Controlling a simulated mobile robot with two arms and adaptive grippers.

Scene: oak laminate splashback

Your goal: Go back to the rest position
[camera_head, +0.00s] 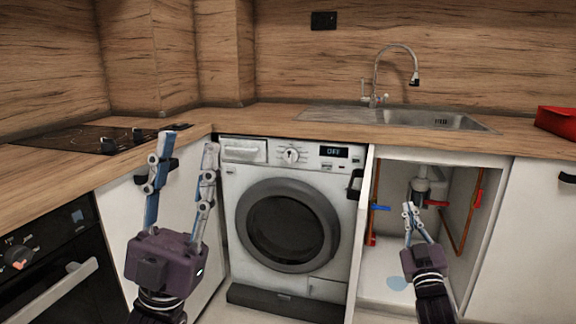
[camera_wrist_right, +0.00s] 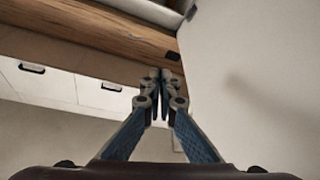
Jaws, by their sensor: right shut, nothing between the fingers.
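My left gripper (camera_head: 182,160) is in the head view at the left, raised in front of the corner cabinet, with its two fingers spread apart and nothing between them. My right gripper (camera_head: 409,208) is lower at the right, in front of the open cupboard under the sink. Its fingertips meet and it holds nothing. The right wrist view also shows the closed fingertips (camera_wrist_right: 160,76), with a pale panel to their right.
A washing machine (camera_head: 290,215) stands between the grippers. The open sink cupboard (camera_head: 385,290) shows pipes inside. The wooden worktop (camera_head: 270,117) carries a hob (camera_head: 85,138), a sink (camera_head: 430,119) and a red object (camera_head: 557,122). An oven (camera_head: 50,260) is at the left.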

